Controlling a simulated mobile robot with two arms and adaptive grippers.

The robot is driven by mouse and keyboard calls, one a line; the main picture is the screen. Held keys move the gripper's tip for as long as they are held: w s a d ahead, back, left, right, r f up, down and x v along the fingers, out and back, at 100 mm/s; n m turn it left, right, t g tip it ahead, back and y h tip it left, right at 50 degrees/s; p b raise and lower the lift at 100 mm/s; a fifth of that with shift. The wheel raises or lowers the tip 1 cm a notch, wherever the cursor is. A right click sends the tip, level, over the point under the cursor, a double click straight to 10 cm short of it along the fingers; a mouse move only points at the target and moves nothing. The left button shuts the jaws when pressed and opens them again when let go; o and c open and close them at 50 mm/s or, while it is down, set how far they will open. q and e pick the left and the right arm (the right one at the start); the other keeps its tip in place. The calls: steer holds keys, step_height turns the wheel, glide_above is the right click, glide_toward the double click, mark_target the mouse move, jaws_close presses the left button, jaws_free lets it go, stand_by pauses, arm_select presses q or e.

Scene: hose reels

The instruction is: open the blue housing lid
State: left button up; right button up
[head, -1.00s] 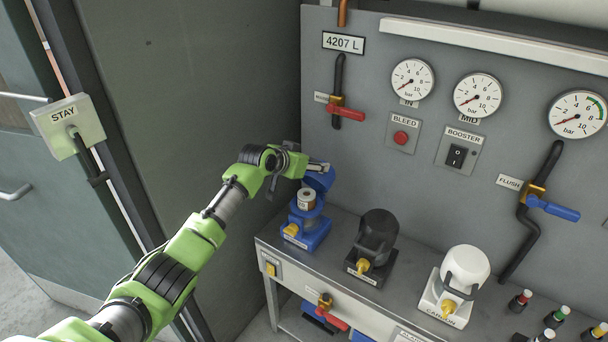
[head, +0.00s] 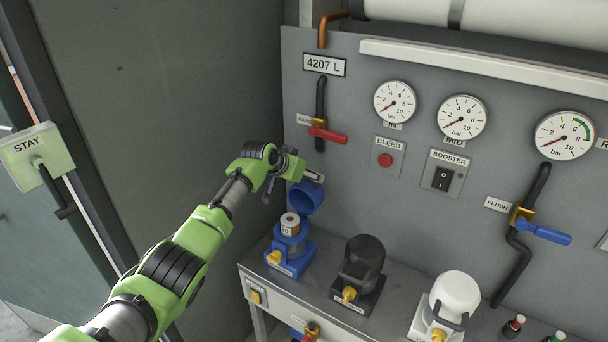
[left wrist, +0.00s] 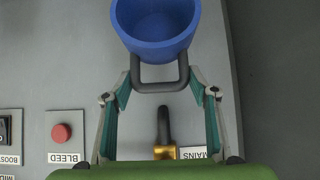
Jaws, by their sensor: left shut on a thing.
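The blue housing (head: 291,261) stands at the left end of the bench, its top uncovered, with a white-and-brown cartridge (head: 290,224) showing in it. The blue lid (head: 306,199) is tipped up above and behind the housing, its hollow side facing out. Its join to the housing is hard to see. In the left wrist view the lid (left wrist: 156,35) is a blue cup with a dark grey loop handle (left wrist: 160,86). My left gripper (left wrist: 161,82) is shut on that handle, one finger at each side. It also shows in the head view (head: 308,178). My right gripper is not in view.
A black housing (head: 361,268) and a white housing (head: 453,295) stand to the right on the bench. The grey panel behind carries gauges, the red mains lever (head: 328,134) and the blue flush lever (head: 543,233). A dark wall stands close at the left.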

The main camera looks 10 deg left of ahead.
arm_select(q)
steer(key=shift+w+d+r, duration=0.15)
steer(key=shift+w+r, duration=0.2)
steer(key=shift+r, duration=0.4)
steer(key=o, duration=1.5)
steer(key=shift+o, duration=0.2)
steer(key=shift+w+d+f, duration=0.2)
steer(key=shift+w+f, duration=0.15)
steer(key=shift+f, duration=0.25)
steer(key=shift+s+a+r, duration=0.4)
steer(key=shift+s, duration=0.3)
steer(key=v, duration=1)
steer(key=shift+r, duration=0.2)
steer(key=shift+d, duration=0.1)
